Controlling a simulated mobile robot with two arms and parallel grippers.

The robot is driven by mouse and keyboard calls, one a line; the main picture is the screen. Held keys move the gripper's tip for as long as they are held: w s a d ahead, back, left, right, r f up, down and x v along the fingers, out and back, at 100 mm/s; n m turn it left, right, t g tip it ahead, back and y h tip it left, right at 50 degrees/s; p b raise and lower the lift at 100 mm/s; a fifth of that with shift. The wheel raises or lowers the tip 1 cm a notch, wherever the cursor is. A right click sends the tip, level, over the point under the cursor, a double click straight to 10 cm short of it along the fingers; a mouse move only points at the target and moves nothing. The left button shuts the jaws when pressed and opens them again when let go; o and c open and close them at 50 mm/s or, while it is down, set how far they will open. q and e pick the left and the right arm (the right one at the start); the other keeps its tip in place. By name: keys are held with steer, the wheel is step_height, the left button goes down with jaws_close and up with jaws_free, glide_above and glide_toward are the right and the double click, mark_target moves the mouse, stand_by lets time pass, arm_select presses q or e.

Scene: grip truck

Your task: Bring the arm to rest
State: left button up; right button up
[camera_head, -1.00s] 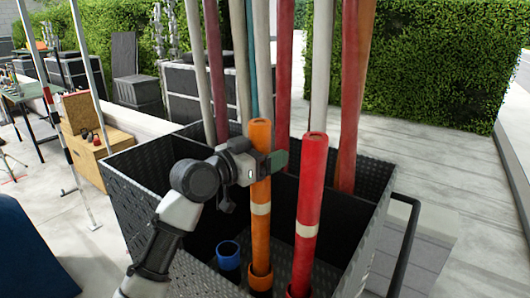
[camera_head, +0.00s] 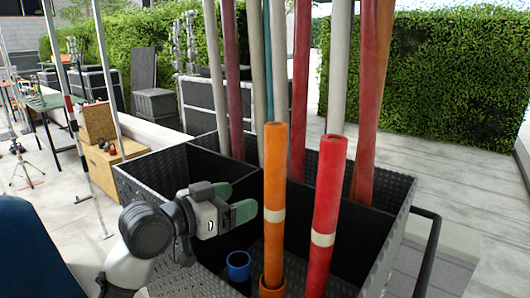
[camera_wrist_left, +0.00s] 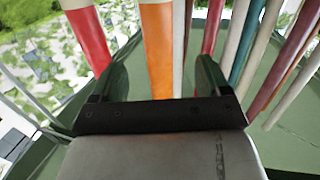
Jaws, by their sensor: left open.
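My left gripper (camera_head: 236,202) is open and empty, left of the orange tube (camera_head: 275,185) in the head view. Its green fingers point toward the tube, with a small gap in the picture. The orange tube stands upright, its foot in an orange ring holder (camera_head: 271,288) in a black bin (camera_head: 150,185). In the left wrist view the fingers (camera_wrist_left: 160,78) are spread, and the orange tube (camera_wrist_left: 156,35) shows beyond and between them. My right gripper is not in view.
A red tube (camera_head: 327,200) stands just right of the orange one. An empty blue ring holder (camera_head: 239,266) sits below the gripper. Several tall poles (camera_head: 300,80) rise from the bin's rear. A black side handle (camera_head: 429,255) is at right. Open paving lies right of the bin.

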arm_select(q)
steer(key=s+a+f+n+g+y, duration=0.15)
steer(key=s+f, duration=0.25)
steer(key=f, duration=0.4)
steer(key=s+a+f+n+y, duration=0.1)
steer(key=s+a+f+y, duration=0.2)
steer(key=f, duration=0.5)
steer(key=s+a+f+n+g+y, duration=0.1)
steer(key=s+f+n+y, duration=0.15)
steer(key=s+f, duration=0.4)
steer(key=s+a+f+n+g+y, duration=0.1)
steer(key=s+a+f+g+y, duration=0.1)
steer(key=s+a+f, duration=0.3)
steer(key=s+f+g+y, duration=0.1)
steer(key=s+f+g, duration=0.1)
steer(key=s, duration=0.4)
steer(key=s+a+f+n+g+y, duration=0.1)
steer(key=s+a+f+y, duration=0.1)
steer(key=s+a+f, duration=0.3)
step_height(320, 180, down, 26)
steer(key=s+d+g, duration=0.2)
steer(key=d, duration=0.1)
steer(key=s+a+f, duration=0.3)
steer(key=s+f, duration=1.2)
steer(key=s, duration=0.1)
steer(key=shift+a+g, duration=0.15)
steer(key=shift+g, duration=0.2)
